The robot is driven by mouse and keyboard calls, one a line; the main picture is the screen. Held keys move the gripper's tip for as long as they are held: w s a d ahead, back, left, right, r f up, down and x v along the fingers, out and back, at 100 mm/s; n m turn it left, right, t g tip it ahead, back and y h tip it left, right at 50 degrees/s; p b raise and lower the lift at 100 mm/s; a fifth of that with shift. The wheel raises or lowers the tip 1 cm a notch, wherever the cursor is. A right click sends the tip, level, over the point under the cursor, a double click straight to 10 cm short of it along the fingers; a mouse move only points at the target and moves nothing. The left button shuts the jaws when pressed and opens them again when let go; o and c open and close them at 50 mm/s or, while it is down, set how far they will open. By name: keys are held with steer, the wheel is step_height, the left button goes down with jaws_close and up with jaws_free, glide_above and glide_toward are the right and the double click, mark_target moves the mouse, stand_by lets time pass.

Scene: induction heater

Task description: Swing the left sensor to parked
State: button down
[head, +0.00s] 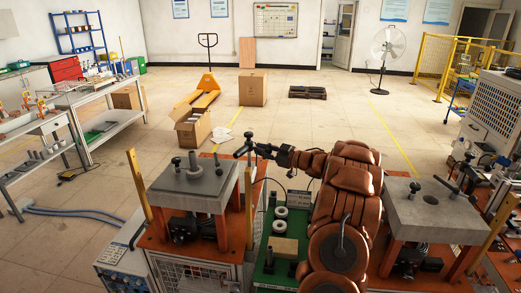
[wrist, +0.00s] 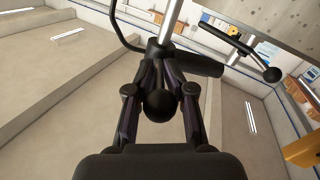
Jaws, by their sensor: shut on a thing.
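The left sensor (head: 247,147) appears as a dark arm on a thin metal post at the right edge of the left station's grey slab (head: 203,187). My gripper (head: 262,150) reaches it from the right. In the wrist view, my gripper (wrist: 160,103) has a finger on each side of a black ball knob (wrist: 158,106) and is shut on it. Behind the knob, a dark horizontal body (wrist: 195,65) and a shiny post (wrist: 172,22) show. The sensor's tip and its exact angle are hard to tell.
A second black ball (wrist: 271,74) on a bar shows at the right of the wrist view. A right station with a grey slab (head: 430,217) stands beyond my arm. White rings (head: 280,212) sit on the green panel between the stations. Open floor lies behind.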

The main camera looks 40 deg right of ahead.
steer(key=shift+w+d+f+n+g+y, duration=0.1)
steer(key=shift+d+n+g+y, duration=0.35)
steer(key=shift+y, duration=0.25)
steer(key=shift+d+n+g+y, duration=0.3)
steer(key=shift+n+y, duration=0.25)
steer(key=shift+y, duration=0.15)
steer(key=shift+d+n+y, duration=0.1)
steer(key=shift+n+y, duration=0.2)
steer(key=c, duration=1.2)
jaws_free()
steer(key=shift+c, duration=0.2)
steer(key=shift+w, duration=0.1)
step_height(320, 180, up, 10)
